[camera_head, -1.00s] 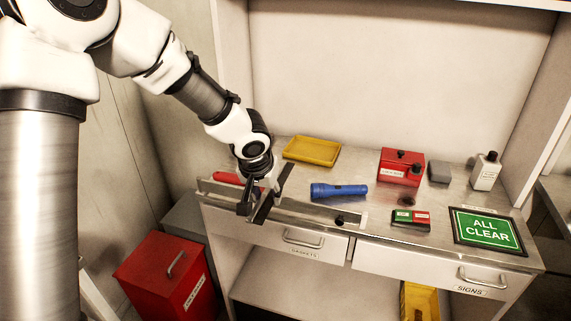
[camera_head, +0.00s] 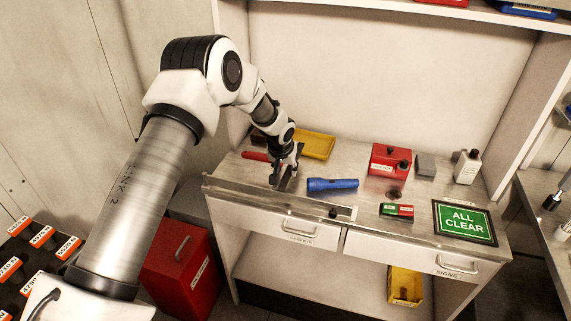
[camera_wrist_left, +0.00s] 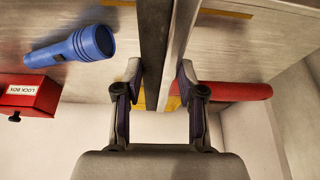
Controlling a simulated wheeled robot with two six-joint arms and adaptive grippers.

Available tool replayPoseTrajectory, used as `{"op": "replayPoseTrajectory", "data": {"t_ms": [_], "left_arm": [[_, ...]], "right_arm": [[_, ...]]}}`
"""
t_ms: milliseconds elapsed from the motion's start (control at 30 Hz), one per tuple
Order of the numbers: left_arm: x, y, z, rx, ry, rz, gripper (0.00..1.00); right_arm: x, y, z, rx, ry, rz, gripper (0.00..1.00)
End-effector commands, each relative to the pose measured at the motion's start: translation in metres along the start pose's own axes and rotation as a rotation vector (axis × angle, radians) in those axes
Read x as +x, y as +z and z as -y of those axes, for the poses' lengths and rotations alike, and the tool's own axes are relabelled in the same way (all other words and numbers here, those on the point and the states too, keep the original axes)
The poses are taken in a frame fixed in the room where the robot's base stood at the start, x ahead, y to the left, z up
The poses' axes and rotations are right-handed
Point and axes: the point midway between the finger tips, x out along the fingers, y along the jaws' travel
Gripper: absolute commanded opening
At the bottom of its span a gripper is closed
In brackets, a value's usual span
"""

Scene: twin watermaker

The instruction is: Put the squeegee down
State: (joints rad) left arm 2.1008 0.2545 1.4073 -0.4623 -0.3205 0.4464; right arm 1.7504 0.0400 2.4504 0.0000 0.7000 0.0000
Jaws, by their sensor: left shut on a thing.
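My left gripper (camera_head: 284,178) is shut on the squeegee (camera_head: 291,172), over the left part of the steel bench (camera_head: 355,208), near its front rail. In the left wrist view the squeegee (camera_wrist_left: 153,40) shows as a long dark and metallic bar running upward between the fingertips (camera_wrist_left: 160,78). A red cylinder (camera_wrist_left: 235,91) shows beside the right finger; it also appears left of the gripper in the head view (camera_head: 255,156). I cannot tell whether it joins the squeegee, or whether the squeegee touches the bench. My right gripper is out of view.
A blue flashlight (camera_head: 332,184) lies just right of the gripper, with a yellow tray (camera_head: 319,145) behind. Further right are a red lock box (camera_head: 389,162), a grey block (camera_head: 425,165), a white bottle (camera_head: 467,167) and an ALL CLEAR sign (camera_head: 464,222). A red bin (camera_head: 180,270) stands below left.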

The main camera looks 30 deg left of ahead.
Motion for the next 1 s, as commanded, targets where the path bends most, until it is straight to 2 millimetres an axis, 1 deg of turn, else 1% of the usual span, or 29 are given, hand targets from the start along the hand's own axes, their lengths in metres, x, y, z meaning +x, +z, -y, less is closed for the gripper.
{"op": "replayPoseTrajectory", "data": {"t_ms": [133,500,533,567,600,867,933,1000], "left_arm": [[0.001,0.0,0.0,0.0,0.0,-0.002,0.01],[0.011,0.004,0.0,0.0,0.0,-0.001,0.01],[0.011,0.004,0.0,0.0,0.0,-0.001,0.46],[0.01,0.004,0.0,0.0,0.0,-0.001,0.57],[0.01,0.004,0.0,0.0,0.0,-0.001,0.65],[0.01,0.004,0.0,0.0,0.0,-0.001,0.65],[0.006,0.002,0.0,0.0,0.0,-0.002,0.65],[-0.002,-0.001,0.0,0.0,0.001,-0.002,0.65]], "right_arm": [[0.002,0.0,0.0,0.0,0.0,0.0,0.4],[0.01,0.0,0.0,0.0,0.0,0.0,0.4],[0.009,0.0,0.0,0.0,0.0,0.0,0.4],[0.009,0.0,0.0,0.0,0.0,0.0,0.4],[0.008,0.0,0.0,0.0,0.0,0.0,0.4],[0.008,0.0,0.0,0.0,0.0,0.0,0.4],[0.006,0.0,0.0,0.0,0.0,0.0,0.4],[-0.001,0.0,0.0,0.0,0.0,0.0,0.4]]}}
